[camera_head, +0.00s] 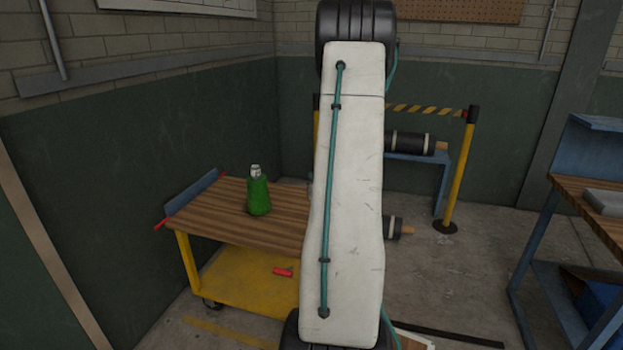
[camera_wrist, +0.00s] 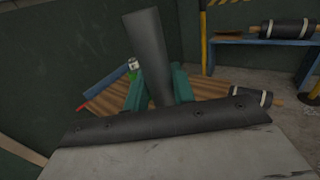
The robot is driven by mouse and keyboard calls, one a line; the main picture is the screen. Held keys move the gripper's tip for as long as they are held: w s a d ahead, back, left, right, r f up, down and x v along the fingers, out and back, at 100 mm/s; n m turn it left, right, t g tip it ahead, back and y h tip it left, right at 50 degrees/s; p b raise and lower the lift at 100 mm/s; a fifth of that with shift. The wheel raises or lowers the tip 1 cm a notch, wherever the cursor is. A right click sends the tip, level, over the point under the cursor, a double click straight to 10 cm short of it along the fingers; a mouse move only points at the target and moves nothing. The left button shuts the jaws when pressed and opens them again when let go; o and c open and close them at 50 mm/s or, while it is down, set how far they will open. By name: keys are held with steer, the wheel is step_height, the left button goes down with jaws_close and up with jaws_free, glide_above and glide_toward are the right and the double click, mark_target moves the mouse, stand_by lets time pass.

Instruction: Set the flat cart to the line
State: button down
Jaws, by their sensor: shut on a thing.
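A cart (camera_head: 240,207) with a wooden top and a yellow lower shelf (camera_head: 245,280) stands left of centre in the head view; my arm hides its right end. Its blue end panel (camera_head: 190,193) has red at its ends. A worn yellow floor line (camera_head: 228,332) shows in front of it. My gripper (camera_wrist: 159,88) shows in the wrist view as teal fingers shut on a dark grey cylinder (camera_wrist: 146,45), which stands up between them, slightly tilted. The wooden cart top (camera_wrist: 212,88) lies beyond. My arm hides the gripper in the head view.
A green bottle (camera_head: 258,195) stands on the cart top; a small red object (camera_head: 283,272) lies on its lower shelf. Behind are a blue bench (camera_head: 442,180) with a black roll (camera_head: 410,142) and a yellow post (camera_head: 459,170).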

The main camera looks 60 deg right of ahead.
steer(key=shift+w, duration=0.3)
steer(key=c, duration=1.2)
jaws_free()
steer(key=shift+w+a, duration=0.1)
steer(key=shift+w, duration=0.1)
steer(key=shift+s, duration=0.1)
steer(key=v, duration=0.7)
steer(key=shift+s+a, duration=0.25)
steer(key=shift+w, duration=0.1)
